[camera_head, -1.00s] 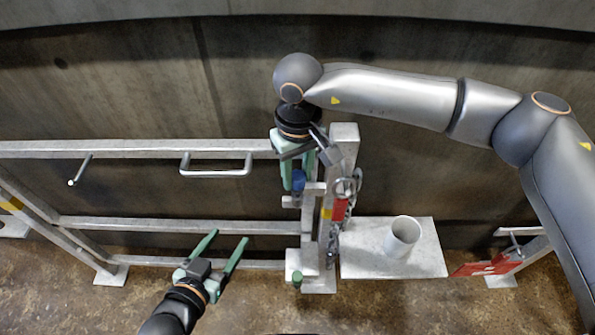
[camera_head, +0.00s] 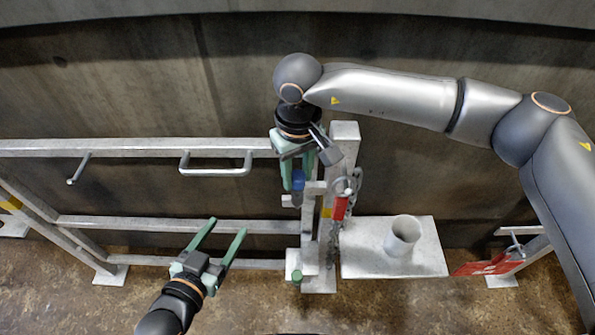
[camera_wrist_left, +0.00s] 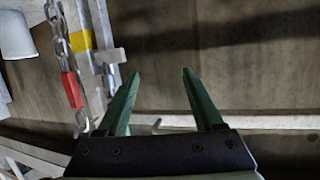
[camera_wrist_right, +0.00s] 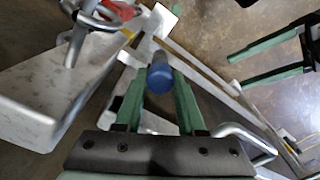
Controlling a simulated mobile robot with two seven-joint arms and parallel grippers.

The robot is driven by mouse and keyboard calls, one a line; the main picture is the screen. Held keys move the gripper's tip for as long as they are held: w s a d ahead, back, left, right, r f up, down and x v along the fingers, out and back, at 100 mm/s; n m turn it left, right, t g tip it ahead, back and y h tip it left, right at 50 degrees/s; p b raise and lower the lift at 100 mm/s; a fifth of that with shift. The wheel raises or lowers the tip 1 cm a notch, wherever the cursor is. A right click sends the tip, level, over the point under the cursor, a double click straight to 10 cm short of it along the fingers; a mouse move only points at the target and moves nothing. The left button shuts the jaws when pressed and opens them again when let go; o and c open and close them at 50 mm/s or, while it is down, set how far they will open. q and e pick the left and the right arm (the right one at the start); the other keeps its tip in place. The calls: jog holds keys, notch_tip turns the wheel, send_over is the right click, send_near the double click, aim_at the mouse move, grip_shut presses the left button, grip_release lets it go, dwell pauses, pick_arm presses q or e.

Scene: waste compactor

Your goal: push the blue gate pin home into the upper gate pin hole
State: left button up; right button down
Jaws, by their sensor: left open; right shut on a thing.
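The blue gate pin (camera_head: 298,180) is between the fingers of my right gripper (camera_head: 293,186), at the gate's latch post (camera_head: 341,160). In the right wrist view the blue pin head (camera_wrist_right: 159,78) sits between the green fingertips, which are shut on it. The upper gate pin hole is hidden beneath the pin and fingers, so I cannot tell how deep the pin sits. My left gripper (camera_head: 222,238) is open and empty, in front of the lower gate rails. It also shows open in the left wrist view (camera_wrist_left: 158,90).
The gate has a bent handle (camera_head: 215,172) and a short peg (camera_head: 79,168). A chain with a red tag (camera_head: 340,208) hangs by the post. A white cup (camera_head: 402,235) stands on a pale shelf (camera_head: 365,262). A green-topped pin (camera_head: 297,276) is low on the post.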

pick_arm(q)
jog(key=shift+w+r+t, duration=0.15)
jog(key=shift+r+t, duration=0.15)
jog(key=shift+r, duration=0.35)
pick_arm(e)
jog(key=shift+f, duration=0.1)
pick_arm(q)
jog(key=shift+w+r+t, duration=0.2)
jog(key=shift+r+t, duration=0.1)
jog(key=shift+r, duration=0.3)
pick_arm(e)
jog(key=shift+f, duration=0.1)
pick_arm(q)
jog(key=shift+w+r+t+b, duration=0.2)
jog(key=shift+r+t+b, duration=0.15)
jog(key=shift+r, duration=0.2)
pick_arm(e)
jog(key=shift+f, duration=0.15)
pick_arm(q)
jog(key=shift+r+m+h, duration=0.3)
jog(key=shift+w+r+t, duration=0.1)
jog(key=shift+r+t, duration=0.15)
jog(key=shift+r, duration=0.25)
pick_arm(e)
jog(key=shift+f, duration=0.1)
